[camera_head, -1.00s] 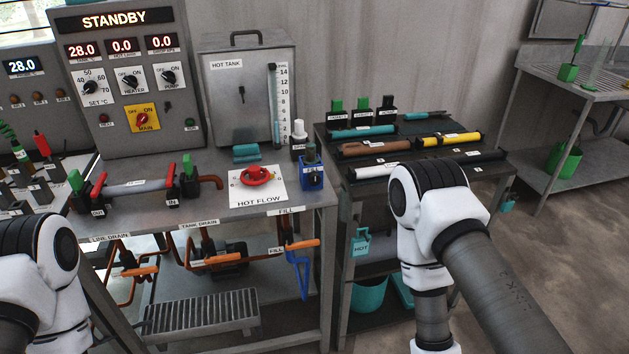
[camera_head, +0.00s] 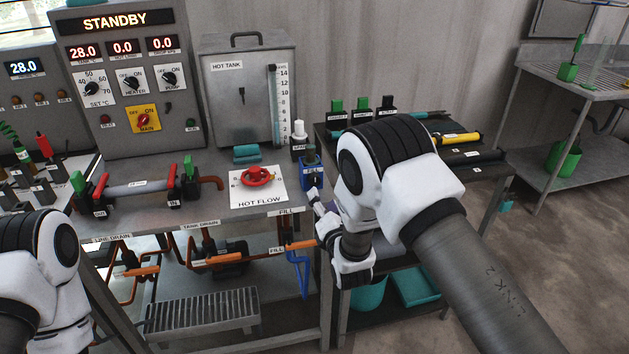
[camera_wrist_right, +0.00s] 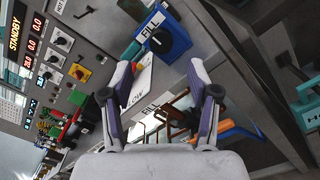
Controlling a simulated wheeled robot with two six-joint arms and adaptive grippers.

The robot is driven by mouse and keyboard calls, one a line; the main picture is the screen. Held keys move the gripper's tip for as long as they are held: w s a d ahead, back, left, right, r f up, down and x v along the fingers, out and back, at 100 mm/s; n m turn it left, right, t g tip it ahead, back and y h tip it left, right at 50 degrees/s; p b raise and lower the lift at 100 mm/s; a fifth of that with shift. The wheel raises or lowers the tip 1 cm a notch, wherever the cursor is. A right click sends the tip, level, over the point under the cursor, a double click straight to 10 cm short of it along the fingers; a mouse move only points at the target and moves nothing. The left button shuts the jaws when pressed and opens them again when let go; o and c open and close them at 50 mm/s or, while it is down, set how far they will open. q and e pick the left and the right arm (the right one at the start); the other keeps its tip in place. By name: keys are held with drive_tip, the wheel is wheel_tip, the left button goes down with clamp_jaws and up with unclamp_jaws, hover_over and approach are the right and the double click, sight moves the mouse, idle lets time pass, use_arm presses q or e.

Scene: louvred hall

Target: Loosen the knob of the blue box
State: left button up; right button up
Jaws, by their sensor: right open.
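The small blue box (camera_head: 312,174) stands at the right end of the bench, beside the white hot flow plate. It has a FILL label and a dark knob (camera_head: 310,154) on it. In the right wrist view the blue box (camera_wrist_right: 176,35) is at the top, with its dark round knob (camera_wrist_right: 159,41) facing the camera. My right gripper (camera_head: 318,200) is just below and in front of the box in the head view. In the right wrist view the gripper (camera_wrist_right: 160,80) is open and empty, its fingers apart, short of the knob. My left gripper is out of view.
A red handwheel (camera_head: 257,176) sits on the hot flow plate left of the box. A white bottle (camera_head: 299,136) stands behind the box. Orange-handled pipes (camera_head: 292,246) hang below the bench edge. A side table (camera_head: 484,170) with tools is at right.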

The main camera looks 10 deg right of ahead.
sight(315, 182)
drive_tip(key=w+b, duration=0.1)
drive_tip(key=w, duration=0.1)
drive_tip(key=w+b, duration=0.1)
drive_tip(key=w, duration=0.2)
drive_tip(key=w+b, duration=0.1)
drive_tip(key=w, duration=0.1)
drive_tip(key=shift+w+f+b, duration=0.25)
drive_tip(key=shift+w+b, duration=0.05)
drive_tip(key=shift+w, duration=0.05)
drive_tip(key=shift+w+r, duration=0.15)
drive_tip(key=shift+w, duration=0.2)
